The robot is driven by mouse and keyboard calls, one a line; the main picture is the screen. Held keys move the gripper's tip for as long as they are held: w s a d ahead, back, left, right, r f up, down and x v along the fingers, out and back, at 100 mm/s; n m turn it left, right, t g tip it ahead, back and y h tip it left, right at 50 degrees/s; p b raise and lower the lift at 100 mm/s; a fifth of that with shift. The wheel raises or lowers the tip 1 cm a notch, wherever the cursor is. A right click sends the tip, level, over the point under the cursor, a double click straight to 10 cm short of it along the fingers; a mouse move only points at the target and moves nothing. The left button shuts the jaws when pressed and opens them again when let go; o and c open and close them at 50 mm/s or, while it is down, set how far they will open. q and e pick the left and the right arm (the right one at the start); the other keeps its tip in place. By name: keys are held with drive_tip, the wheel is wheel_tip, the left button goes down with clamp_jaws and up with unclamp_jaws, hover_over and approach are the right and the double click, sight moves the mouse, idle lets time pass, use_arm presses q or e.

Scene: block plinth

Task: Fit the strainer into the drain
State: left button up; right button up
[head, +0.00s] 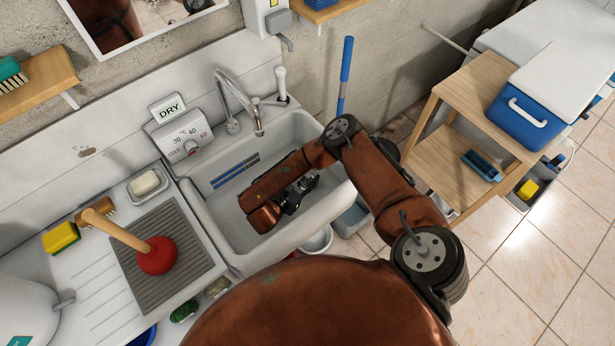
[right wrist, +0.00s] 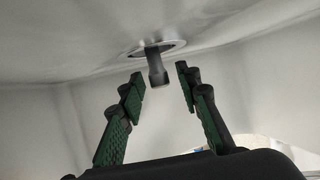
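The strainer (right wrist: 156,66) shows in the right wrist view as a dark stem with a thicker end, sticking out from the drain. The drain (right wrist: 178,46) is a round metal ring in the pale sink floor, at the top of that view. I cannot tell whether the strainer is fully seated. My right gripper (right wrist: 159,75) is open, its green-padded fingers on either side of the stem's end with gaps visible on both sides. In the head view the right gripper (head: 296,194) is down inside the sink (head: 212,196); my arm hides the drain and strainer there. My left gripper is out of view.
The tap (head: 241,100) arches over the sink's back edge. Left of the sink are a grey ribbed mat (head: 190,245), a red plunger (head: 157,256), a soap dish (head: 148,187) and a yellow sponge (head: 60,237). A wooden shelf unit (head: 465,90) stands at right.

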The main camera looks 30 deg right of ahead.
drive_tip(key=p+v, duration=0.2)
drive_tip(key=v, duration=0.4)
drive_tip(key=shift+s+a+r, duration=0.1)
drive_tip(key=shift+a+r, duration=0.15)
drive_tip(key=shift+a, duration=0.05)
drive_tip(key=shift+s+a, duration=0.2)
drive_tip(key=shift+a, duration=0.15)
drive_tip(key=shift+r, duration=0.15)
